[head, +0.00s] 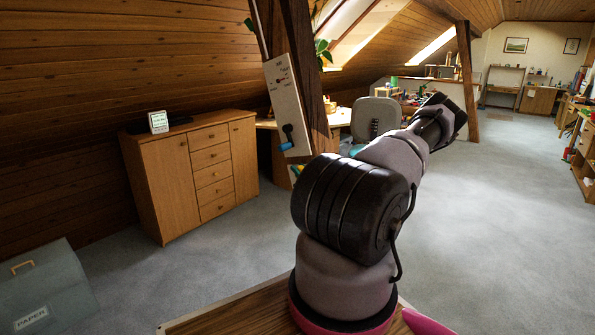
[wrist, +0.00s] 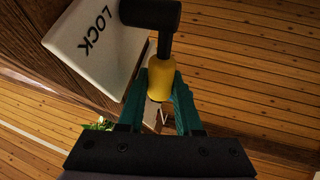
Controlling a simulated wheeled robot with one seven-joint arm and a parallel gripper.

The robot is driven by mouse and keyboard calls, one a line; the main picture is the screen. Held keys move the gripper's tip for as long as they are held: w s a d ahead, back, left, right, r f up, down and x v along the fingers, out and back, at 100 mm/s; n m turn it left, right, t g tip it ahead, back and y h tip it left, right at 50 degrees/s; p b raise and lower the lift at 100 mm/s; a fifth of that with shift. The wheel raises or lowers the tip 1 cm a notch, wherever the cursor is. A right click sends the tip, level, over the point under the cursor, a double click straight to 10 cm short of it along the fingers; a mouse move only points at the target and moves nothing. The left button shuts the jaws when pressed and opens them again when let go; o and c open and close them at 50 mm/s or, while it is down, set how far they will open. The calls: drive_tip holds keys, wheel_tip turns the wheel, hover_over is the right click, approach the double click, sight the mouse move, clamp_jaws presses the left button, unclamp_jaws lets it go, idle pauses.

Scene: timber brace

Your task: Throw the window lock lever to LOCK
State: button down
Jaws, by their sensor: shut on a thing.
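In the wrist view, a pale plate (wrist: 88,48) marked LOCK is at the upper left, its lettering slanted. A black lever hub (wrist: 148,13) is at the top edge, and a short black arm runs down from it to a yellow grip (wrist: 160,72). My gripper (wrist: 160,90) has its teal fingers shut on the yellow grip, one on each side. The plate's upper part is cut off by the frame. In the head view, the end of my arm is at the right, and the fingers and yellow grip cannot be made out.
In the head view, a white panel (head: 285,90) with a blue-tipped black lever (head: 287,138) is on a slanted timber brace (head: 307,65). A wooden cabinet (head: 190,170) stands at left, a grey box (head: 45,290) front left. Open carpet (head: 490,220) lies right.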

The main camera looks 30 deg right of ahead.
drive_tip(key=shift+s+d+f+t, duration=0.15)
drive_tip(key=shift+s+t, duration=0.1)
drive_tip(key=shift+t, duration=0.15)
drive_tip(key=shift+m, duration=0.3)
drive_tip(key=c, duration=0.9)
unclamp_jaws()
drive_tip(key=shift+o, duration=0.2)
drive_tip(key=v, duration=1.1)
drive_tip(key=shift+w, duration=0.1)
